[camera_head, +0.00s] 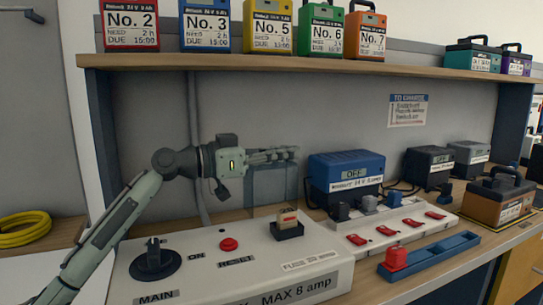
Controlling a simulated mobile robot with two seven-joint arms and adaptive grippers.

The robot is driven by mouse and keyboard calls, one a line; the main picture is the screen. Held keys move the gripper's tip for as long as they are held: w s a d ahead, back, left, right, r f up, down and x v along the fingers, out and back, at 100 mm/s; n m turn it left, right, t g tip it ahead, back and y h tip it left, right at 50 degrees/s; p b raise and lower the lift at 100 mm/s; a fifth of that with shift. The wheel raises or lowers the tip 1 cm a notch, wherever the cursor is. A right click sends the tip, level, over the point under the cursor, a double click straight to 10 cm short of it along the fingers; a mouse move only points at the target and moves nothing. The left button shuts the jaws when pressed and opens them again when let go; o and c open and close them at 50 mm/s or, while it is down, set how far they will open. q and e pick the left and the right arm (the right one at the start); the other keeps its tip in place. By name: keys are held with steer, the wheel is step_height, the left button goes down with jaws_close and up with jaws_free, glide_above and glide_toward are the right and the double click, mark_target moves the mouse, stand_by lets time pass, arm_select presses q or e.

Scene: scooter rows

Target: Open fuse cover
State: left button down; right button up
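The fuse cover (272,190) is a clear, see-through panel standing upright at the back of the white control box (225,262), behind the fuse (287,217) in its black holder. The fuse is uncovered from above. My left gripper (292,154) reaches in from the left, level, with its fingers pointing right along the cover's top edge. I cannot tell whether the fingers touch the cover. The fingers are seen edge-on, so their gap is hidden. My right gripper is not in view.
The box carries a black MAIN knob (155,259) and a red RESET button (229,244). A blue charger (346,175) stands right of the cover. A white strip with red switches (388,231) and a blue tray (432,252) lie right. A shelf (300,66) with batteries runs overhead.

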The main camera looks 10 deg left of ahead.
arm_select(q)
steer(key=shift+s+d+m, duration=0.3)
steer(key=shift+s+d, duration=0.25)
steer(key=shift+s, duration=0.2)
steer(key=shift+s+d+r, duration=0.1)
steer(key=shift+s, duration=0.1)
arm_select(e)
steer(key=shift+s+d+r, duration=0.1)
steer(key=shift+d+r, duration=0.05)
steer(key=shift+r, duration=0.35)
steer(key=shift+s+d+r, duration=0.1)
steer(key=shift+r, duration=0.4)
arm_select(q)
steer(key=c, duration=1.7)
jaws_free()
steer(key=v, duration=1.2)
